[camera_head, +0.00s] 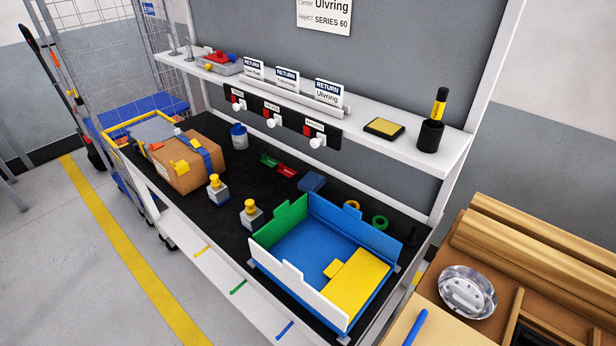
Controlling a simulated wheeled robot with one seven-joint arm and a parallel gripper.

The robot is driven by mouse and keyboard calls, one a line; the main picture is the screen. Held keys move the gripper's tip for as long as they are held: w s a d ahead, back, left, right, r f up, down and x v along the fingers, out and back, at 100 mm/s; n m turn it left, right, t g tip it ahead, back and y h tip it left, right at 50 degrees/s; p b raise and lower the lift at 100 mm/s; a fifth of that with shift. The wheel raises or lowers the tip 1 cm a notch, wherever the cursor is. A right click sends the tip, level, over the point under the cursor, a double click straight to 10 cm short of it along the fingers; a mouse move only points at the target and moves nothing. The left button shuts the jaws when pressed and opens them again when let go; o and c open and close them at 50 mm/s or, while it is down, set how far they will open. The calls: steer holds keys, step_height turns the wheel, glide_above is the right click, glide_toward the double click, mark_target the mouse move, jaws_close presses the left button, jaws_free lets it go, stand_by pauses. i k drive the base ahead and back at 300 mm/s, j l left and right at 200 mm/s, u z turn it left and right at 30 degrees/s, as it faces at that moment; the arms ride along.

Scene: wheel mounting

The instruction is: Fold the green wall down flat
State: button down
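The folding crate stands on the black bench top at the front right, with a blue floor (300,252). Its green wall (281,229) is upright on the left side. The white wall (299,284) stands upright along the front, and the blue wall (352,226) stands upright along the back. The yellow wall (358,286) lies flat over the right part of the floor, its tab pointing left. My gripper is not in view.
Left of the crate are two yellow-topped bottles (250,212) (217,187) and a cardboard box (187,162). Behind it lie a blue block (311,182) and green and yellow rings (379,222). A white shelf (373,143) overhangs the back.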

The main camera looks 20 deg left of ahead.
mark_target(287, 217)
steer(key=i+j+u, duration=0.2)
steer(key=j, duration=0.25)
steer(key=i+j+u, duration=0.15)
steer(key=j, duration=0.25)
steer(key=i+j+u, duration=0.2)
steer(key=j, duration=0.2)
